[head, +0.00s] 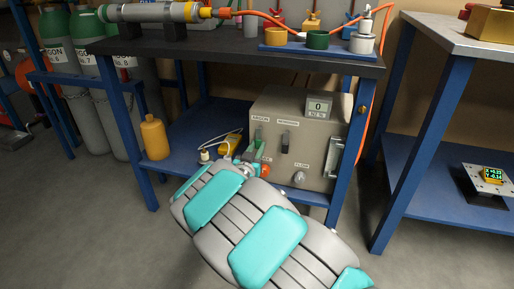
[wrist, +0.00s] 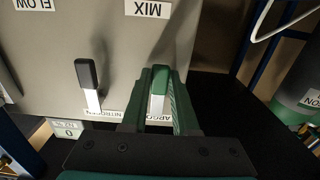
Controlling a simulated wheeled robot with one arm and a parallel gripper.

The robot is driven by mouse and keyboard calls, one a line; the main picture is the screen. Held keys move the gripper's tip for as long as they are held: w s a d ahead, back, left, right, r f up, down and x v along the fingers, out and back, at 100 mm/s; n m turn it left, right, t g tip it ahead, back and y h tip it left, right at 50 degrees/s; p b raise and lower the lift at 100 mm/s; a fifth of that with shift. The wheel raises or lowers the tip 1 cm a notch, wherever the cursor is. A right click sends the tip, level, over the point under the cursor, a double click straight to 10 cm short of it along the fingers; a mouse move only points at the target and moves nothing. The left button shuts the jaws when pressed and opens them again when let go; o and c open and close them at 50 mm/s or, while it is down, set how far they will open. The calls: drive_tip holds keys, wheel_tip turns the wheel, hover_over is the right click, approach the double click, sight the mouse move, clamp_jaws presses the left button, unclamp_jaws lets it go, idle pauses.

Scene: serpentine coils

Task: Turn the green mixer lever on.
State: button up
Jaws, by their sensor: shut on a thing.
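The grey gas mixer box (head: 300,130) stands on the lower shelf of the bench. Its display (head: 319,106) reads 0. The green lever (wrist: 157,86), with a pale shaft, is beside the ARGON label in the wrist view. My gripper (wrist: 159,78) has its two dark green fingers on either side of this lever and is shut on it. In the head view my gripper (head: 256,148) reaches the left part of the box front, and the lever is hard to tell from the fingers. A black lever (wrist: 87,80) under the NITROGEN label stands apart from my fingers.
A yellow bottle (head: 154,138) stands on the shelf left of the box. A flow knob (head: 299,177) is low on the box front. The black bench top (head: 230,45) overhangs the box. Green-topped gas cylinders (head: 85,50) stand at the left.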

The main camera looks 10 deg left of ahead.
clamp_jaws()
